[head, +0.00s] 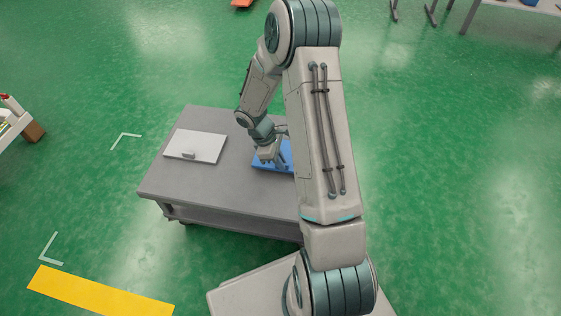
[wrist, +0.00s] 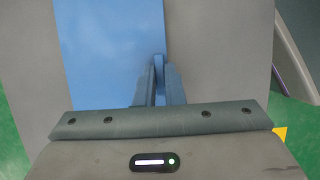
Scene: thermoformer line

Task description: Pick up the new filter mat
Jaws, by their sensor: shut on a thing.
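A flat blue mat (head: 285,152), the likely new filter mat, is at the right part of the grey cart top, partly hidden behind my arm. In the wrist view the blue mat (wrist: 108,40) runs up from the fingers to the top edge. My gripper (head: 275,160) points down over it. Its fingers (wrist: 159,70) are nearly together, shut on a small upright blue tab at the mat's right edge. I cannot tell whether the mat rests on the cart or is slightly raised.
A white flat panel (head: 205,145) with a small grey tab lies on the left of the grey cart (head: 230,196). Bare cart top shows in front of both. A white bench (head: 14,125) stands at far left, another table (head: 500,7) at top right. Green floor around is mostly clear.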

